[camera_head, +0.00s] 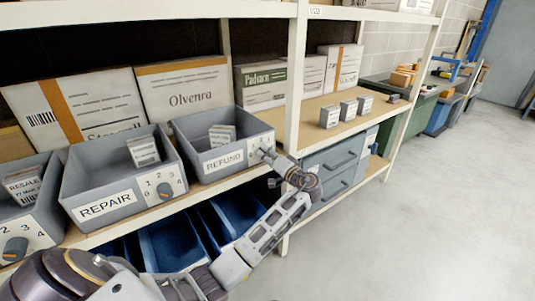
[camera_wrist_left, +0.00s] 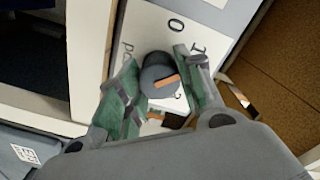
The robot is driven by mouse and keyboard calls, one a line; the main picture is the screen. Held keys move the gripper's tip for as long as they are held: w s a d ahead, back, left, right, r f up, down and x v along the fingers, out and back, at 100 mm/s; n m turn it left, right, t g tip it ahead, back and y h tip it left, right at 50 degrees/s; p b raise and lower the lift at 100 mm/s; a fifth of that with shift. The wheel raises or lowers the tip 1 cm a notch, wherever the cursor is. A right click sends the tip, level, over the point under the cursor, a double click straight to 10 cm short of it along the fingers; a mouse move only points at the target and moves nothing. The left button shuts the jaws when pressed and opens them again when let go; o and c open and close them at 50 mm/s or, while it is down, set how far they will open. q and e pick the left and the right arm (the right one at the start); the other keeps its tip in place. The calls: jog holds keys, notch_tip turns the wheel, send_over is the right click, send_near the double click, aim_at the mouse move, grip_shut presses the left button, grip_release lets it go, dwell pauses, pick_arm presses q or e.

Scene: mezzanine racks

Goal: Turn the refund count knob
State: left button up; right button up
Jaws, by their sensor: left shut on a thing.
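The grey REFUND bin (camera_head: 203,153) stands on the shelf in the head view, a small box inside it. Its count dial plate (camera_wrist_left: 147,22) is at the bin's front right corner. In the left wrist view the dark round refund count knob (camera_wrist_left: 154,74) with an orange pointer stripe sits on this white plate. A 0 shows on the plate; other marks are partly covered. My left gripper (camera_head: 268,160) is at the dial, its green-padded fingers (camera_wrist_left: 158,82) on either side of the knob and shut on it. In the head view the gripper mostly hides the knob.
The REPAIR bin (camera_head: 107,173) with its own knob (camera_head: 164,191) stands to the left, and the RESALE bin (camera_head: 45,220) beyond it. A white rack post (camera_head: 294,90) rises close to my left gripper. Blue bins (camera_head: 168,246) are below. Open floor lies right.

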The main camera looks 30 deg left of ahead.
dwell(0.4)
pick_arm(q)
jog(key=o, duration=1)
jog(key=shift+o, duration=0.2)
jog(key=shift+d, duration=0.15)
jog(key=v, duration=1.2)
jog(key=shift+w+m, duration=0.1)
jog(key=shift+m, duration=0.3)
